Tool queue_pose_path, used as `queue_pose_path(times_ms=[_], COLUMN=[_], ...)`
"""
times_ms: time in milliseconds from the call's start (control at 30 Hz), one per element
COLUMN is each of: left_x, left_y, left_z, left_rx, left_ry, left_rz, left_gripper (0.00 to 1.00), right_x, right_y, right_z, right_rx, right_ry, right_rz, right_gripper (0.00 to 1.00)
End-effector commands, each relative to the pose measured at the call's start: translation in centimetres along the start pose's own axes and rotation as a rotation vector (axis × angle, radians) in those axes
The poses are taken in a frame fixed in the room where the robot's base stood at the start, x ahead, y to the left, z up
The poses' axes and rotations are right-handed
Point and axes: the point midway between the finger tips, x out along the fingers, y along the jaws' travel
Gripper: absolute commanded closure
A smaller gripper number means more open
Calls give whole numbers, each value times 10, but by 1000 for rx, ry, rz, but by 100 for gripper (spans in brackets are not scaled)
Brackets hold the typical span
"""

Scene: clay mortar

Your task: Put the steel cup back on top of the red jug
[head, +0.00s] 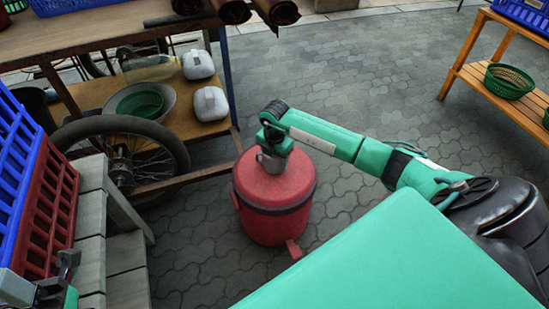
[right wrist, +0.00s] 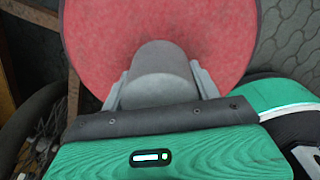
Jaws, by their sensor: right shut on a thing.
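The red jug (head: 272,215), a round drum with a dark band and a flat lid, stands on the paving in the middle of the head view. Its lid (right wrist: 215,35) fills the upper middle of the right wrist view. My right gripper (head: 271,150) is over the lid, pointing down, shut on the grey steel cup (right wrist: 158,60). The cup also shows under the gripper in the head view (head: 270,163), at the lid; whether it touches the lid I cannot tell. My left gripper (head: 48,285) is at the lower left edge, partly cut off, apart from the jug.
Blue and red crates (head: 45,195) are at the left. A wooden shelf (head: 500,93) is at the right. Paving around the jug is clear.

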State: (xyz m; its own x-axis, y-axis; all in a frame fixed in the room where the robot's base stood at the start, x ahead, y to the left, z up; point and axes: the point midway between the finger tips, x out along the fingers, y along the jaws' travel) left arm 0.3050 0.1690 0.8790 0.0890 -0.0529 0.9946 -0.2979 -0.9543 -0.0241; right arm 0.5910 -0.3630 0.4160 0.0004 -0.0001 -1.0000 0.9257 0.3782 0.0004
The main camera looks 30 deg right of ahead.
Motion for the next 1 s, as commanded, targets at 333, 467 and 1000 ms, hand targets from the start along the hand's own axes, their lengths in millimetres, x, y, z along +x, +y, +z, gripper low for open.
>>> queue_pose_path(times_ms=[333, 467, 1000], left_x=[-2, -3, -5], left_y=[0, 0, 0], left_z=[0, 0, 1], left_rx=[0, 0, 0], left_ry=[-1, -1, -2], left_rz=[0, -1, -1], left_gripper=[55, 55, 55], right_x=[3, 6, 11], right_y=[0, 0, 0], right_z=[0, 0, 0], right_rx=[0, 0, 0], right_ry=[0, 0, 0], right_rz=[-1, -1, -1], right_gripper=[61, 61, 13])
